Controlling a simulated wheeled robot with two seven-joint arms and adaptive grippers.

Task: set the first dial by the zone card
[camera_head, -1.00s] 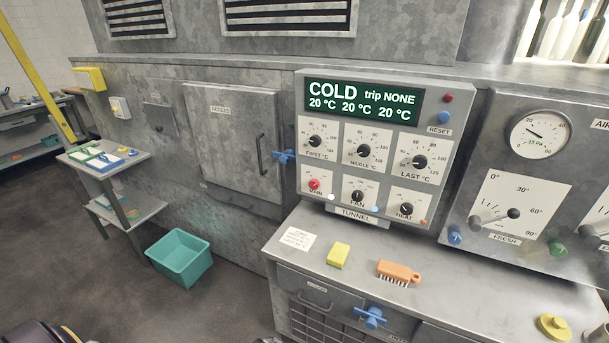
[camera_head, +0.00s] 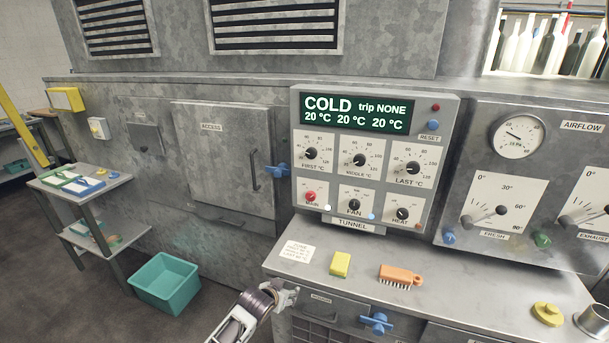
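The first dial (camera_head: 311,153), labelled FIRST °C, is a black knob on the upper left of the grey tunnel panel, its scale running up to about 120. Its pointer is towards the lower left, at the low end. The zone card (camera_head: 296,249) lies flat at the left end of the metal worktop; its small print is too blurred to read surely. The display (camera_head: 358,111) reads COLD, trip NONE and three times 20 °C. My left gripper (camera_head: 290,294) is at the worktop's front left edge, below the card and apart from the dial. My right gripper is out of view.
A yellow sponge (camera_head: 340,264) and an orange brush (camera_head: 400,276) lie on the worktop below the panel. A blue valve handle (camera_head: 278,171) sticks out left of the panel. More knobs, including MIDDLE (camera_head: 359,160) and LAST (camera_head: 412,168), sit close by.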

